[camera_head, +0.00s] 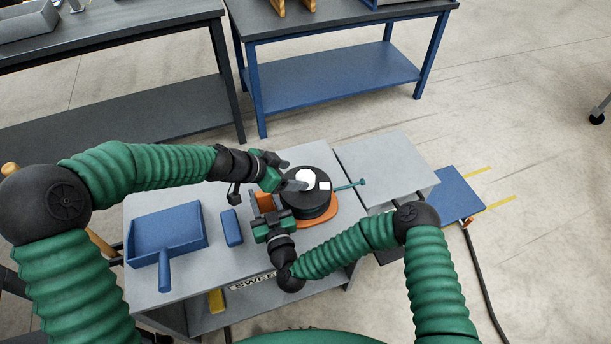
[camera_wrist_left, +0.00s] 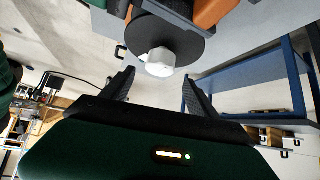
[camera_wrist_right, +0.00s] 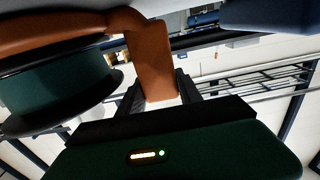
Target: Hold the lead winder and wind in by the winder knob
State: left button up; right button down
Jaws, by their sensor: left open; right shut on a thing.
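The lead winder (camera_head: 307,203) is a black reel on an orange frame, lying on the grey table. Its white winder knob (camera_head: 306,177) stands on top of the reel. My left gripper (camera_head: 288,184) is open beside the knob. In the left wrist view the knob (camera_wrist_left: 160,63) is ahead of the open fingers (camera_wrist_left: 160,88), not clasped. My right gripper (camera_head: 266,207) is at the near left of the winder. In the right wrist view it is shut on the winder's orange handle (camera_wrist_right: 152,60), with the reel (camera_wrist_right: 55,85) at left. A teal lead (camera_head: 348,186) extends right from the reel.
A blue dustpan (camera_head: 168,232) and a blue block (camera_head: 231,228) lie left on the same table (camera_head: 215,275). A grey surface (camera_head: 385,165) adjoins on the right. A dark bench (camera_head: 110,40) and a blue-framed bench (camera_head: 340,75) stand behind, across open floor.

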aim_at(303, 176)
pick_arm(q)
jog(key=x, duration=0.7)
jog(key=shift+c, duration=0.4)
jog(key=c, duration=1.3)
